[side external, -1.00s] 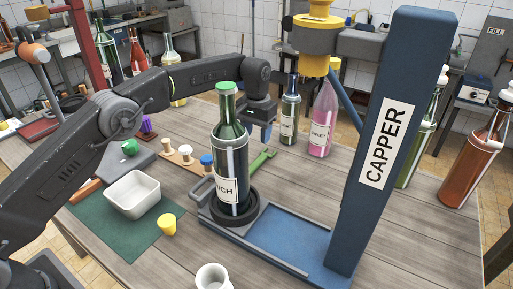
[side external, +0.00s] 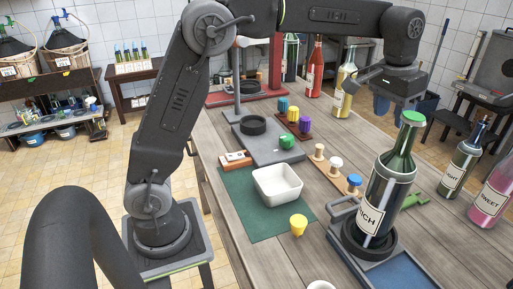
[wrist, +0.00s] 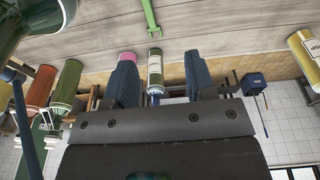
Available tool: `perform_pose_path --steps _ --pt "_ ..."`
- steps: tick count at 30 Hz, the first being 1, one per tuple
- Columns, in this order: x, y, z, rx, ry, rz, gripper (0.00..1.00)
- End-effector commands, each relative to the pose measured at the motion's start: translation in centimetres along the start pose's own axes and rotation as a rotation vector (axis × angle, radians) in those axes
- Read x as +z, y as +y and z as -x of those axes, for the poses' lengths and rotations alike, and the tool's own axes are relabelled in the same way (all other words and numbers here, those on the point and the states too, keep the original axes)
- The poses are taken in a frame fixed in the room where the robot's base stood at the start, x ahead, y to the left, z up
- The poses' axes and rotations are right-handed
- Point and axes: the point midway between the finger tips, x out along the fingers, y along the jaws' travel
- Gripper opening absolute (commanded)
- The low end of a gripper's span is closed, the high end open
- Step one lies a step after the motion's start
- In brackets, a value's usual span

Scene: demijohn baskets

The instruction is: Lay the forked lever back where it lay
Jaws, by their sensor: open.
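The green forked lever (side external: 415,200) lies flat on the wooden table, just right of the dark capped bottle, which hides part of it in the side view. It also shows in the wrist view (wrist: 150,18) at the top, on the boards. My gripper (side external: 402,106) is raised well above the table, over and behind the bottle's cap, apart from the lever. In the wrist view its two blue fingers (wrist: 162,78) stand wide apart with nothing held between them; a bottle shows behind the gap.
The green-capped bottle (side external: 385,200) stands upright on a round black base near my gripper. Further bottles (side external: 463,160) stand at the right.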

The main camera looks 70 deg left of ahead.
Motion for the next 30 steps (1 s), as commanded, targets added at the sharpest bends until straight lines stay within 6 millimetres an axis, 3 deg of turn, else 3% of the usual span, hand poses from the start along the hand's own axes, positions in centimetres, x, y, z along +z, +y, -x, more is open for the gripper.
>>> perform_pose_path --steps 1,3,8,13,18,24,30 --pt "2.0 -0.6 1.8 0.001 0.028 0.001 0.50" --pt "4.7 -1.3 3.2 0.001 0.059 0.002 0.50" --pt "11.6 -2.6 5.2 0.000 0.131 0.000 0.50" --pt "19.2 -3.7 5.1 -0.005 0.208 -0.001 0.50" --pt "25.4 -4.4 3.1 -0.012 0.270 -0.002 0.50" --pt "28.8 -4.7 1.1 -0.017 0.304 -0.004 0.50" --pt "29.2 -4.7 0.8 -0.017 0.307 -0.004 0.50"
